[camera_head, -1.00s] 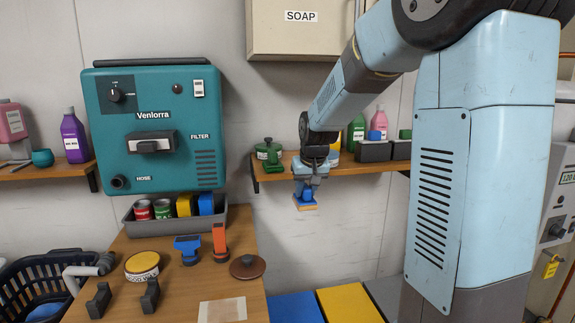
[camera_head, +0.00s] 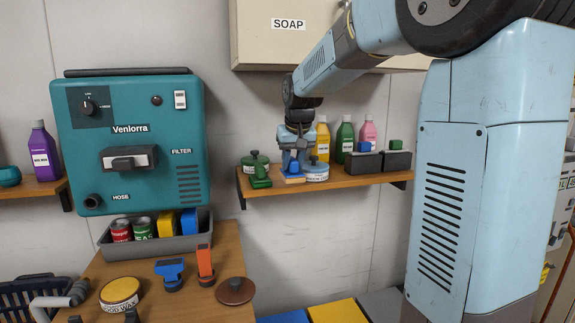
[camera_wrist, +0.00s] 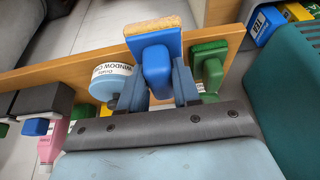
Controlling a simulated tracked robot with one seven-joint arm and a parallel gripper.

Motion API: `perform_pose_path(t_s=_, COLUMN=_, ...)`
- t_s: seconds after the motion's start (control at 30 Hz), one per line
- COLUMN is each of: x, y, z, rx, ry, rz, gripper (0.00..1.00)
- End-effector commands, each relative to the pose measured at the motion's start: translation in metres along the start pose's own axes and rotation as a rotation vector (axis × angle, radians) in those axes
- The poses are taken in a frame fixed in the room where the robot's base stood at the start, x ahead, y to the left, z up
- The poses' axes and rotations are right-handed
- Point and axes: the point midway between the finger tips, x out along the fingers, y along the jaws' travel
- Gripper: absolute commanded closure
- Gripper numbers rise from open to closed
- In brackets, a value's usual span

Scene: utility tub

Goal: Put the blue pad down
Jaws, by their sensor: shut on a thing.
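My gripper (camera_head: 293,163) is shut on the blue pad (camera_head: 291,176), a blue block with a grip on top and a tan underside. The pad is upright at the front of the wooden wall shelf (camera_head: 340,184); I cannot tell whether it touches the board. In the wrist view, the fingers (camera_wrist: 158,88) sit either side of the blue grip, and the pad (camera_wrist: 152,45) overlaps the shelf board (camera_wrist: 85,73). A green pad (camera_head: 261,181) stands just left of it, and a round window-cleaner tin (camera_head: 317,172) stands close on its right.
Behind are a green pot (camera_head: 254,163) and yellow (camera_head: 322,140), green (camera_head: 345,138) and pink bottles (camera_head: 368,133). A soap cabinet (camera_head: 285,45) hangs above; the teal Venlorra machine (camera_head: 130,185) is left.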

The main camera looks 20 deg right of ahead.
Motion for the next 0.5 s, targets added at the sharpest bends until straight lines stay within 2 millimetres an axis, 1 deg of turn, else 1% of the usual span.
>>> perform_pose_path(t_s=0.03, x=0.005, y=-0.001, z=-0.01, rx=-0.001, ry=-0.001, rz=-0.001, gripper=1.0)
perform_pose_path(t_s=0.3, x=0.025, y=-0.001, z=-0.059, rx=-0.003, ry=-0.001, rz=-0.001, gripper=1.0)
perform_pose_path(t_s=0.4, x=0.031, y=-0.001, z=-0.073, rx=-0.003, ry=0.0, rz=0.0, gripper=1.0)
perform_pose_path(t_s=0.5, x=0.034, y=-0.001, z=-0.082, rx=-0.003, ry=0.0, rz=0.0, gripper=1.0)
